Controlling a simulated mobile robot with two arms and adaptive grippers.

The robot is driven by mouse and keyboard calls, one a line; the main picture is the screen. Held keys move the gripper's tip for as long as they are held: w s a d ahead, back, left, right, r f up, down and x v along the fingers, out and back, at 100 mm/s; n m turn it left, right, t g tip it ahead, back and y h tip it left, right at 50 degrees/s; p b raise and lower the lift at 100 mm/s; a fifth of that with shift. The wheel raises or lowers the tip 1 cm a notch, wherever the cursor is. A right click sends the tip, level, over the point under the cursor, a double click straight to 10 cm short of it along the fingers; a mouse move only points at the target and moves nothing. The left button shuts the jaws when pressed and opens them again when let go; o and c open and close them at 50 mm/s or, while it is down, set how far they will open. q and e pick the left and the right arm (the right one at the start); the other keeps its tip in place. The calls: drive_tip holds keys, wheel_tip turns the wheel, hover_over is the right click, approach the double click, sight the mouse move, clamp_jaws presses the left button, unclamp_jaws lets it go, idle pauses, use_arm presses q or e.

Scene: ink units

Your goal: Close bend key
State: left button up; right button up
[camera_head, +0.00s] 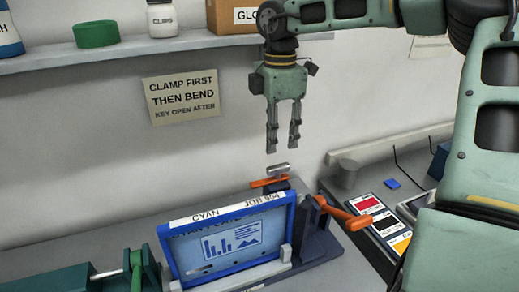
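My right gripper (284,148) hangs from the arm at the upper right and points straight down. Its two fingers are apart with nothing between them. Below it, behind the blue-framed plate, is a small orange key-like piece (266,182) with a grey bar above it; it may be the bend key. A longer orange lever (345,213) slants down to the right from a dark bracket at the plate's right side. My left gripper is not in view.
A wall note (180,97) reads "CLAMP FIRST THEN BEND KEY OPEN AFTER". A shelf (110,52) with a box and jars runs above. A dark green fixture with a green handle (136,272) is at lower left. Colour swatches (384,222) lie at right.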

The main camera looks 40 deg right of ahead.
sight(278, 166)
drive_tip(key=shift+s+a+f+p, duration=0.1)
drive_tip(key=shift+s+f+p, duration=0.35)
drive_tip(key=shift+s+f, duration=0.15)
drive_tip(key=f, duration=0.1)
drive_tip(key=f+p, duration=0.1)
drive_tip(key=shift+s+f, duration=0.25)
drive_tip(key=shift+f, duration=0.05)
drive_tip(key=f, duration=0.1)
drive_tip(key=f+p, duration=0.1)
drive_tip(key=shift+w+f, duration=0.3)
drive_tip(key=shift+w, duration=0.05)
drive_tip(key=shift+w+f, duration=0.15)
drive_tip(key=shift+f, duration=0.4)
drive_tip(key=c, duration=0.6)
clamp_jaws()
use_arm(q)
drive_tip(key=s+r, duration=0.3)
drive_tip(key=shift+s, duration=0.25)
